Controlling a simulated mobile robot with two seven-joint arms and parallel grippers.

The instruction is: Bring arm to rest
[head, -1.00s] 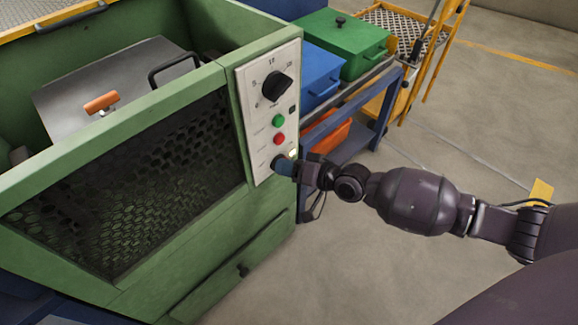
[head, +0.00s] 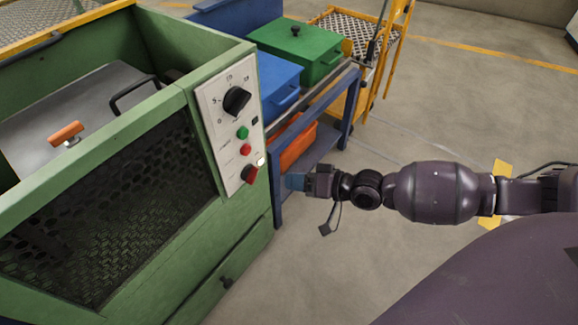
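My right arm reaches in from the right edge of the head view. My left gripper is not in view.
The green furnace housing (head: 215,260) with a mesh front fills the left. A blue rack (head: 345,115) beside it bears a blue box (head: 278,85) and a green box (head: 297,50). A yellow cart (head: 372,62) stands behind. Open floor lies at right.

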